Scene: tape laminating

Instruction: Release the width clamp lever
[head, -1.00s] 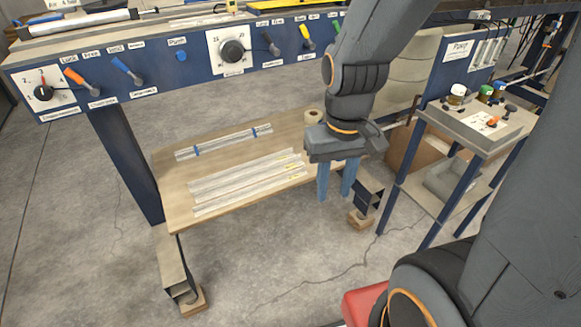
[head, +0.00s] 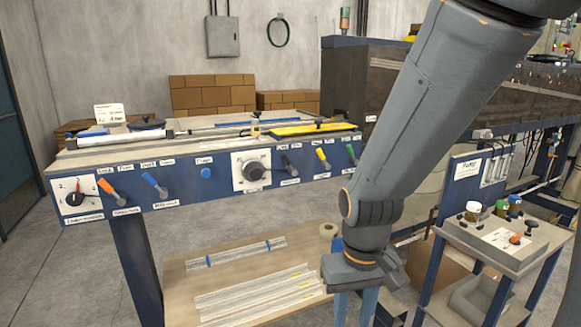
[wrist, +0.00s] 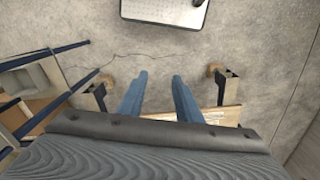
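The blue front panel (head: 220,188) of the bench runs across the head view. An orange lever (head: 112,190) and a blue lever (head: 154,184) are on its left part. A black lever (head: 289,164), a yellow lever (head: 323,158) and a green lever (head: 352,154) are on its right part. The small labels are too blurred to tell which one is the width clamp lever. My gripper (head: 355,306) hangs below and in front of the panel's right end, apart from every lever. In the wrist view its two blue fingers (wrist: 160,97) are spread with nothing between them.
A black dial (head: 253,171), a red-pointer dial (head: 74,199) and a blue button (head: 206,173) share the panel. A low wooden shelf (head: 185,290) with clear strips lies below. A small cart (head: 497,243) with bottles stands at the right.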

